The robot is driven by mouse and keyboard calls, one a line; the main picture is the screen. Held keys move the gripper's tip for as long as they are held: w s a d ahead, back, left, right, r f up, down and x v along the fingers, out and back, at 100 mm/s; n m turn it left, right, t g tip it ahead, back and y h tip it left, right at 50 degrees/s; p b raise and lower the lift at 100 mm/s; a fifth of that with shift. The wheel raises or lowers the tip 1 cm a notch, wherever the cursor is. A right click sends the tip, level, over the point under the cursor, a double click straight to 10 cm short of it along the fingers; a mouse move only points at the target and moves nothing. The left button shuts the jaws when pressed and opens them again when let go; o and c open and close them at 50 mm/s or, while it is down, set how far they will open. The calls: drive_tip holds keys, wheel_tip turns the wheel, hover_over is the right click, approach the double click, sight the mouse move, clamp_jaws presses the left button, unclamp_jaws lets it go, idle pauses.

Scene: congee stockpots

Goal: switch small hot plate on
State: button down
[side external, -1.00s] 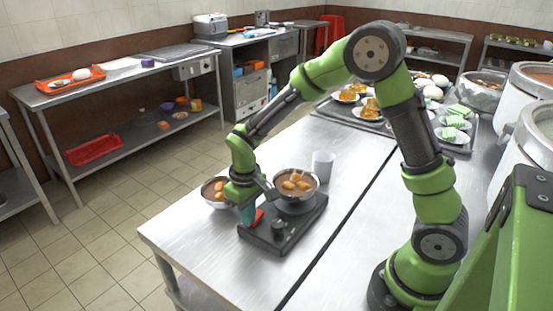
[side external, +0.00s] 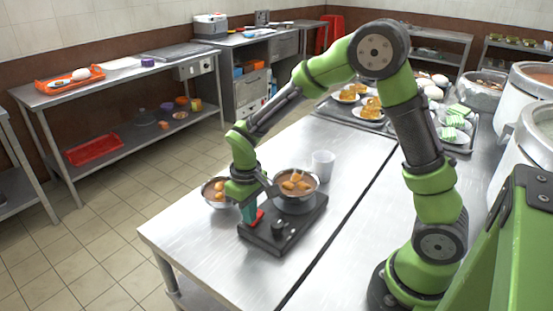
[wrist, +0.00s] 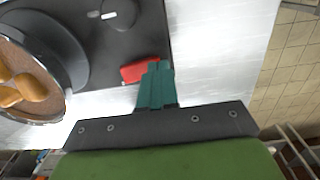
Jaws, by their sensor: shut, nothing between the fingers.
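The small hot plate (side external: 262,239) is a dark flat box on the steel table, with a round black knob (side external: 278,228) on its front part. The knob also shows in the wrist view (wrist: 118,12). A red switch (side external: 258,216) sits on the plate's edge; it also shows in the wrist view (wrist: 140,71). A pan of brown food (side external: 297,184) stands on the plate's burner. My gripper, with teal fingers (wrist: 158,72), is shut and empty. Its tips are right at the red switch and cover part of it; whether they press it I cannot tell.
A second bowl of food (side external: 212,192) stands behind my wrist, left of the plate. A white cup (side external: 323,164) stands behind the pan. Trays of plated food (side external: 358,113) and large pots (side external: 525,80) are farther back. The front of the table (side external: 205,250) is clear.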

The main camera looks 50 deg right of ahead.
wheel_tip(320, 180, up, 7)
idle(0.7)
drive_tip(key=shift+w+r, duration=0.1)
drive_tip(key=s+d+r+m+t+y, duration=0.1)
drive_tip(key=s+r+m+t+y, duration=0.1)
drive_tip(key=s+r+m+t, duration=0.2)
drive_tip(key=s+r+t, duration=0.3)
drive_tip(key=s+r, duration=0.5)
drive_tip(key=s, duration=0.3)
